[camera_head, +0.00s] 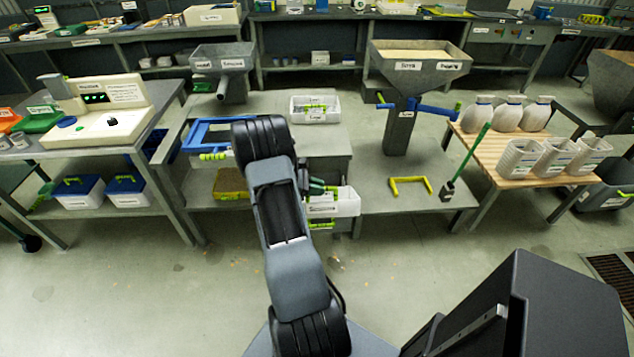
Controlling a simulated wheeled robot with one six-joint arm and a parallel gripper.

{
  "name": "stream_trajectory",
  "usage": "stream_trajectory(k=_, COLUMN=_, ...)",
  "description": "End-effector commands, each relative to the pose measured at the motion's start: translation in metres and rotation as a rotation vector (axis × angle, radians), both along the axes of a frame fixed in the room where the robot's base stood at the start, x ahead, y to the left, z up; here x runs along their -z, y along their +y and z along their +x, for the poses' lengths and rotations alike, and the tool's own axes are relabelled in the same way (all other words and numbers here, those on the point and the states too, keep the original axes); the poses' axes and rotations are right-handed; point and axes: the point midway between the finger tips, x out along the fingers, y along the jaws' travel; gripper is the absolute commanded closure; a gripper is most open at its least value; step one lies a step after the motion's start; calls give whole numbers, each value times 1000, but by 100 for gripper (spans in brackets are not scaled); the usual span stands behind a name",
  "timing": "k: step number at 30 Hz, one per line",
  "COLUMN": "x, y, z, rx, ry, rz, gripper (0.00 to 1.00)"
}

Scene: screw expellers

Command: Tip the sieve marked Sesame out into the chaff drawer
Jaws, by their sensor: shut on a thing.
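My gripper (316,187) is at the middle of the view, low by the front of the centre bench, partly hidden by my arm. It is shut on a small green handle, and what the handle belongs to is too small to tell. A white drawer (345,204) with a label and a green handle sticks out just below and right of the gripper. A blue frame (200,134) with a green grip lies on the bench to the left, partly behind my arm. A brown-filled tray (231,181) sits below it. I cannot read which thing is marked Sesame.
A white labelled bin (315,109) stands on the bench behind. A grey hopper (417,65) with blue handles stands right of it, near a green-handled brush (468,165). A scale table (100,146) is at left, a wooden table (497,160) at right. The floor in front is mostly clear.

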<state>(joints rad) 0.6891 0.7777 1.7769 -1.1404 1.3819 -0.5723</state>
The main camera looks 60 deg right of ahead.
Motion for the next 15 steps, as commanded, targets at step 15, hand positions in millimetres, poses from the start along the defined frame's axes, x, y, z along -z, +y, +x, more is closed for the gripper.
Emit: stream_trajectory(k=15, x=26, y=52, z=-31, rx=-3, ry=-177, rz=-248, gripper=100)
